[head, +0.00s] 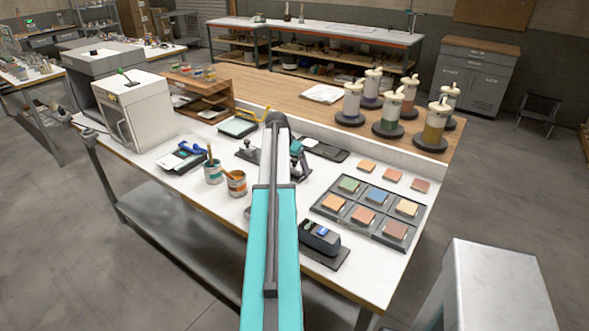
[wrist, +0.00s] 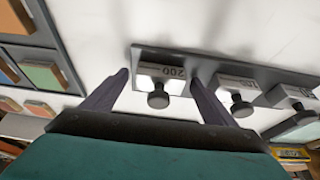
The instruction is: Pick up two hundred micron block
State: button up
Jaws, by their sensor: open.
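In the wrist view, the two hundred micron block (wrist: 150,70) is a pale metal block marked 200, with a black knob. It sits at the left end of a dark grey holder (wrist: 222,63). My gripper (wrist: 159,76) is open, with one dark finger to each side of this block. The block lies between the fingertips, and I cannot tell if either finger touches it. In the head view, my arm hides the block and most of the gripper.
Two similar knobbed blocks (wrist: 237,84) (wrist: 292,92) stand to the right in the same holder. A tray of coloured tiles (head: 323,207) lies right of my arm in the head view. Paint cans (head: 213,173) stand left of it. Lidded canisters (head: 434,128) stand behind.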

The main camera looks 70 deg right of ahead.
aim_at(293, 160)
jog(key=c, duration=1.5)
jog(key=shift+r, duration=0.15)
jog(key=shift+r+b, duration=0.95)
jog(key=shift+r, duration=0.6)
jog(key=a+r+b, duration=0.1)
jog(key=a+b, duration=0.3)
jog(key=a, duration=1.2)
jog(key=shift+s+r, duration=0.35)
